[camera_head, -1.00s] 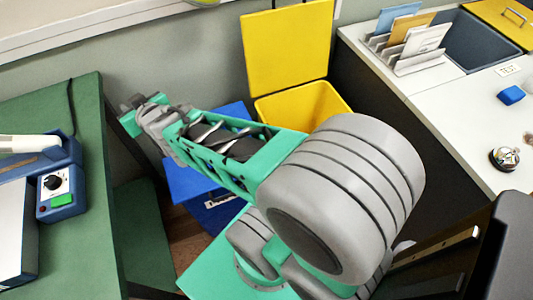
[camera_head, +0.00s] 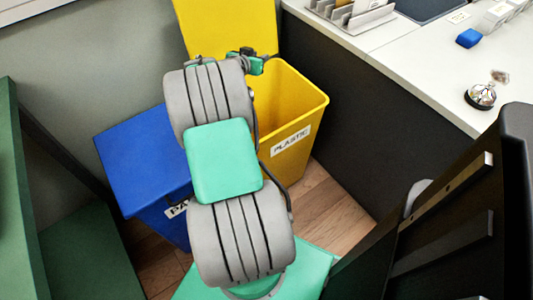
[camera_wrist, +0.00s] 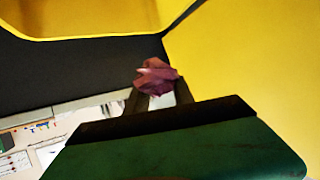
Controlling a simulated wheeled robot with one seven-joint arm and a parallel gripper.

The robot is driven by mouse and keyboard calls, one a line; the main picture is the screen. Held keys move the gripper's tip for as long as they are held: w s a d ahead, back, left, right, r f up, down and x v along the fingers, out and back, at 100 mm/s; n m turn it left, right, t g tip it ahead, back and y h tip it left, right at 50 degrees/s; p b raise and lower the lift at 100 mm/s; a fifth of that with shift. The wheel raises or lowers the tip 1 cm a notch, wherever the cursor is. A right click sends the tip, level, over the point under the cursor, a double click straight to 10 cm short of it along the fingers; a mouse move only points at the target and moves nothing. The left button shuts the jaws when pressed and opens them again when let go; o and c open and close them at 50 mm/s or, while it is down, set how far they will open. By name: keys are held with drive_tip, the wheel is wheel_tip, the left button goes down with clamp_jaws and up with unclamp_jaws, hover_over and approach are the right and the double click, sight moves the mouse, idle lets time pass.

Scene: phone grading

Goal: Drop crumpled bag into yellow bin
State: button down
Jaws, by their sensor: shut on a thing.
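The yellow bin (camera_head: 292,110) stands on the floor with a PLASTIC label on its front and its lid (camera_head: 225,25) raised. My gripper (camera_head: 250,62) is at the bin's back left, in front of the raised lid, mostly hidden behind my arm. In the wrist view, my gripper (camera_wrist: 157,98) is shut on the crumpled bag (camera_wrist: 156,76), a small dark reddish-purple wad at the fingertips. Yellow surfaces of the bin (camera_wrist: 215,60) show on the right and at the top left of the wrist view. The bag cannot be made out in the head view.
A blue bin (camera_head: 145,155) with a closed lid and a partly hidden label stands left of the yellow bin. A white desk (camera_head: 425,85) with a dark side panel stands to the right, bearing a bell (camera_head: 481,96) and a blue block (camera_head: 468,38). Green furniture (camera_head: 15,190) is at the left.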

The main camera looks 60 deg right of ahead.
drive_tip(key=s+d+f+m+g+b, duration=0.1)
drive_tip(key=s+d+f+g+b, duration=0.1)
drive_tip(key=s+f, duration=0.3)
wheel_tip(320, 180, down, 3)
drive_tip(key=shift+d+m+b, duration=0.3)
drive_tip(key=shift+d+b, duration=0.25)
drive_tip(key=shift+b, duration=0.15)
drive_tip(key=c, duration=1)
unclamp_jaws()
drive_tip(key=p+v, duration=0.1)
drive_tip(key=v, duration=0.7)
drive_tip(key=shift+p, duration=0.4)
drive_tip(key=shift+d, duration=0.1)
